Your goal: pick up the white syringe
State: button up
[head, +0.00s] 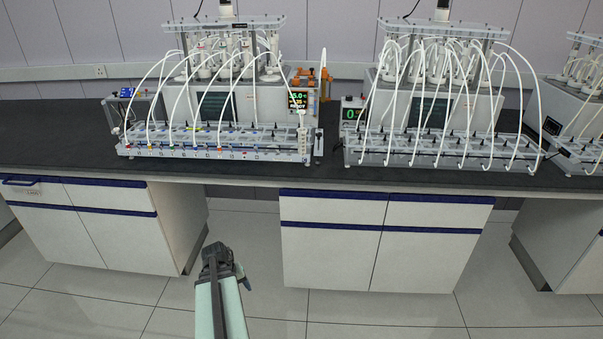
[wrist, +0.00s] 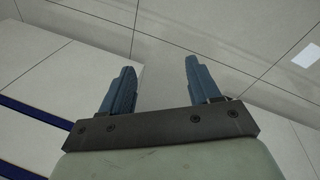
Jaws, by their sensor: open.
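A slim white upright piece that looks like the white syringe (head: 303,132) stands at the right end of the left rack (head: 215,152) on the bench. It is small in the head view, and its lower part is hard to make out against the rack. My gripper (wrist: 160,70) is open and empty, with two blue fingers apart over bare floor. In the head view my gripper (head: 244,279) is low in front of the bench, well below the bench top and far from the syringe. The syringe is not in the wrist view.
The dark bench top (head: 70,140) carries reactor units with looping white tubes. A second rack (head: 440,155) stands to the right. A small display (head: 299,100) and an orange stand (head: 325,82) are behind. White cabinets (head: 335,245) are below; the floor in front is clear.

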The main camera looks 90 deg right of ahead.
aim_at(301, 136)
jog(key=s+d+r+m+g+h, duration=0.2)
jog(key=s+d+r+h, duration=0.2)
jog(key=s+d+r, duration=0.7)
jog(key=s+d+r+m+g+h, duration=0.2)
jog(key=s+d+r+g+h, duration=0.1)
jog(key=s+d+r, duration=0.85)
jog(key=w+d+r+m+t+h, duration=0.1)
jog(key=w+d+r+h, duration=0.2)
jog(key=r, duration=0.5)
jog(key=w+d+r+m+t+h, duration=0.1)
jog(key=w+d+r+h, duration=0.1)
jog(key=w+r+h, duration=0.35)
jog(key=s+d, duration=0.1)
jog(key=d, duration=0.1)
jog(key=s+d+r+m, duration=0.1)
jog(key=d, duration=0.2)
jog(key=s+d+m, duration=0.1)
jog(key=d, duration=0.2)
jog(key=shift+s+d+r, duration=0.2)
jog(key=shift+s+r, duration=0.05)
jog(key=shift+r, duration=0.05)
jog(key=shift+w+f+x, duration=0.1)
jog(key=shift+w+x, duration=0.05)
jog(key=shift+x, duration=1.15)
jog(key=shift+w+f+x, duration=0.1)
jog(key=shift+w+x, duration=0.05)
jog(key=shift+x, duration=1.2)
jog(key=shift+c, duration=0.3)
